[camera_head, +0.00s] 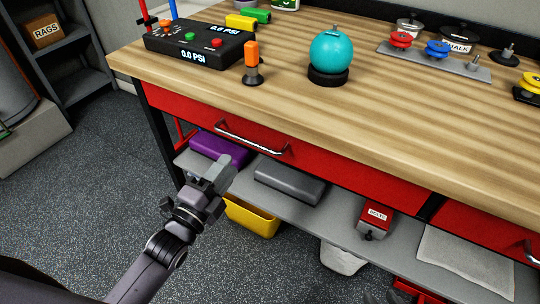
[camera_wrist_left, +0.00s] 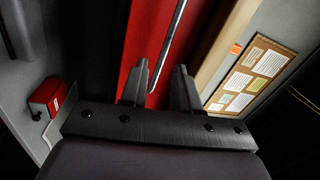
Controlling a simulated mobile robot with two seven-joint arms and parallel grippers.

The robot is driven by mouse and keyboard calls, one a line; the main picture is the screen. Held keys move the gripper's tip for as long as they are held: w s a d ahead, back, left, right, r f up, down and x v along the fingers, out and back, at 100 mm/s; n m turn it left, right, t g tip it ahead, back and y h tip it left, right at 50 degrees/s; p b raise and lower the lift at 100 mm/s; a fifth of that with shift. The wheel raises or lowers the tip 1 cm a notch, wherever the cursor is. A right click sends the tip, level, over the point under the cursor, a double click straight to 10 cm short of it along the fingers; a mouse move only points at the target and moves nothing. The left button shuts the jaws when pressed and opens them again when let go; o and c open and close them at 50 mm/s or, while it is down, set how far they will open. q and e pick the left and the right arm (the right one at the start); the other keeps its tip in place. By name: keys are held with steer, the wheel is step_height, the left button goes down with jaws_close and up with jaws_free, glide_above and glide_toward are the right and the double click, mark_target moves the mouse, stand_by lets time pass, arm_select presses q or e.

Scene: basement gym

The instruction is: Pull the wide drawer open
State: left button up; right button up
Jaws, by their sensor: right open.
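The wide drawer has a red front (camera_head: 320,160) under the wooden worktop and looks shut. Its chrome bar handle (camera_head: 250,140) is on the left part of the front. My left gripper (camera_head: 222,170) is just below and in front of the handle, apart from it. In the left wrist view my left gripper (camera_wrist_left: 161,82) has its two fingers apart with nothing between them. The handle (camera_wrist_left: 172,45) runs lengthwise beyond the fingertips, in front of the red drawer front (camera_wrist_left: 145,35). My right gripper is in neither view.
The worktop (camera_head: 180,75) carries a pressure box (camera_head: 195,45), a teal ball (camera_head: 330,52) and several small parts. A grey shelf (camera_head: 335,205) below holds a purple case (camera_head: 215,147), a grey case (camera_head: 290,182) and a red bolts box (camera_head: 373,217). Floor at the left is clear.

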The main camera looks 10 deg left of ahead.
mark_target(249, 141)
arm_select(q)
steer(key=shift+m+h, duration=0.3)
steer(key=shift+m, duration=0.6)
steer(key=shift+d+r+b+x, duration=0.1)
steer(key=shift+d+b+x, duration=0.1)
steer(key=shift+x, duration=1.25)
steer(key=shift+d+r+b+x, duration=0.1)
steer(key=shift+b+x, duration=0.1)
steer(key=shift+x, duration=1.25)
steer(key=shift+d+r+b+x, duration=0.1)
steer(key=shift+b+x, duration=0.1)
steer(key=shift+x, duration=1.25)
steer(key=shift+s, duration=0.15)
jaws_close()
